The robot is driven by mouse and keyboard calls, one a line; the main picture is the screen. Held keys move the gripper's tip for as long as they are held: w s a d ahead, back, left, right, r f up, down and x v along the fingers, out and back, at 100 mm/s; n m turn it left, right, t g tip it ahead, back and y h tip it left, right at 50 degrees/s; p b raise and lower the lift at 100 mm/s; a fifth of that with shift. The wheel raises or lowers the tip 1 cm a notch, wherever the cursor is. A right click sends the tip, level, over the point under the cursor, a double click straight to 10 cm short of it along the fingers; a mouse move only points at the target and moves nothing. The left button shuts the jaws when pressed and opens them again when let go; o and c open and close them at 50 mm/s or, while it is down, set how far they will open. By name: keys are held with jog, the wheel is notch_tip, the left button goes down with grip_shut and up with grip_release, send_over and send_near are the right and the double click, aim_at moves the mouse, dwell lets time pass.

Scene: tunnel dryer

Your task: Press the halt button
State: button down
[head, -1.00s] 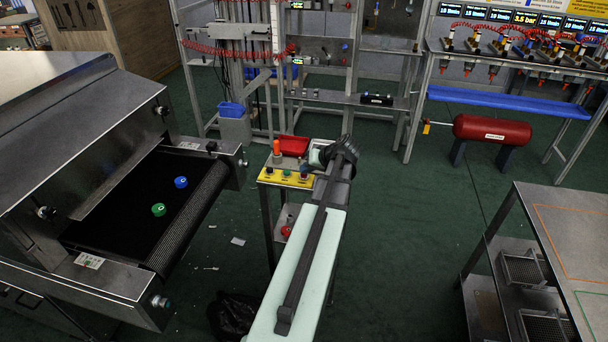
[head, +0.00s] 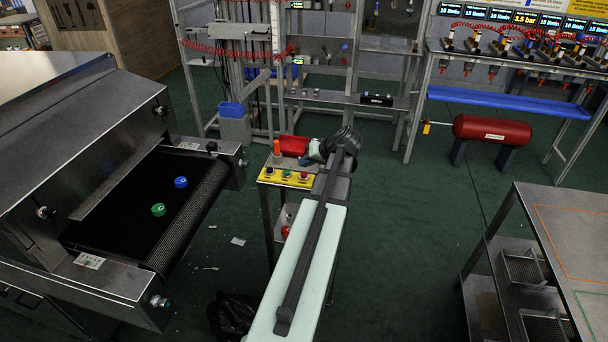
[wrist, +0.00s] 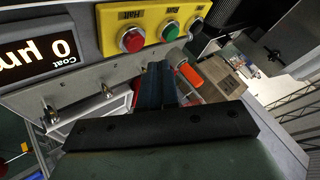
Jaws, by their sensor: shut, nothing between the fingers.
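The yellow button panel (head: 273,178) stands on a small stand beside the dryer's belt end. In the wrist view the red button (wrist: 131,39) sits by the word "Halt", with a green button (wrist: 169,31) by "Run" and a third button (wrist: 197,20) further right. In the head view the red button (head: 303,175) is the right one, nearest my arm. My gripper (head: 304,160) is just behind the panel in the head view. Its blue fingers (wrist: 158,84) are together and empty, apart from the red button in the wrist picture.
An orange cylinder (head: 277,147) and a red tray (head: 293,144) stand behind the panel, close to my gripper. The dryer's black belt (head: 130,205) carries a blue piece (head: 181,182) and a green piece (head: 158,209). A lit display (wrist: 38,50) is beside the panel.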

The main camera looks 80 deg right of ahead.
aim_at(307, 175)
jog(key=shift+r, duration=1.85)
